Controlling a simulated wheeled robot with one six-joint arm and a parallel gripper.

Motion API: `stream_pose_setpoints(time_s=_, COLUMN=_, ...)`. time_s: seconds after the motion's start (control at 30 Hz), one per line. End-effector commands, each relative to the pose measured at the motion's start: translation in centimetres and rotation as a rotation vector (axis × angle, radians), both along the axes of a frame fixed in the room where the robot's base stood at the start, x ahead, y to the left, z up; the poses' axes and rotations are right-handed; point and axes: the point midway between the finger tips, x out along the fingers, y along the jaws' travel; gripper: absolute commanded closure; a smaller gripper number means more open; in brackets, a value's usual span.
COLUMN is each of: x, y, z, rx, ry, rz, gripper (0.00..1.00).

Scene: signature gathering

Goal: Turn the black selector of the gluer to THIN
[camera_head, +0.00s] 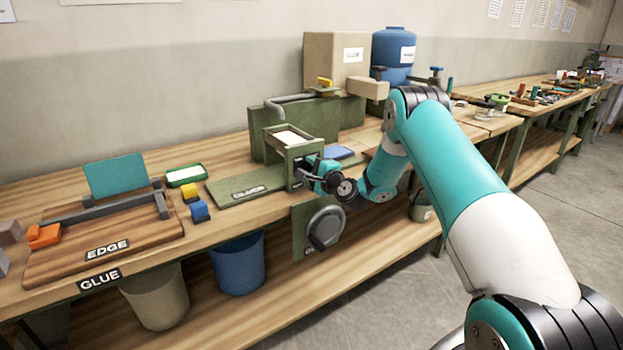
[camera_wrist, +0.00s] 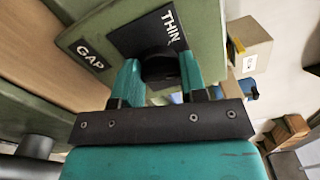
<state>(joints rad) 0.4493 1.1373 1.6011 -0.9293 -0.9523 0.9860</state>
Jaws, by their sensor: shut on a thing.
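The gluer (camera_head: 268,140) is a green machine on the bench, with a small box-shaped part facing my arm. My gripper (camera_head: 312,172) is at the front face of that box in the head view. In the wrist view, the two teal fingers of my gripper (camera_wrist: 160,78) are shut on the black selector (camera_wrist: 160,67), one on each side. The selector sits by a black plate marked THIN (camera_wrist: 172,26). A GAP label (camera_wrist: 90,56) is on the green panel to its left. The fingers partly hide the selector, and I cannot tell which way it points.
A round grey handle (camera_head: 326,227) is on a green panel below the bench edge. A blue bin (camera_head: 238,265) and a beige bin (camera_head: 157,298) stand under the bench. Yellow and blue blocks (camera_head: 199,212) lie left of the gluer. The floor at right is clear.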

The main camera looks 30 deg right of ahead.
Motion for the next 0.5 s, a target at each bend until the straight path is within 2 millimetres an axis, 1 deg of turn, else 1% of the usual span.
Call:
stream_pose_setpoints(time_s=0.03, x=0.01, y=0.02, z=-0.62, rx=-0.044, ry=-0.002, rz=0.000, gripper=0.85)
stream_pose_setpoints(time_s=0.5, x=-0.01, y=0.07, z=-0.79, rx=-0.491, ry=-0.018, rz=0.001, gripper=0.85)
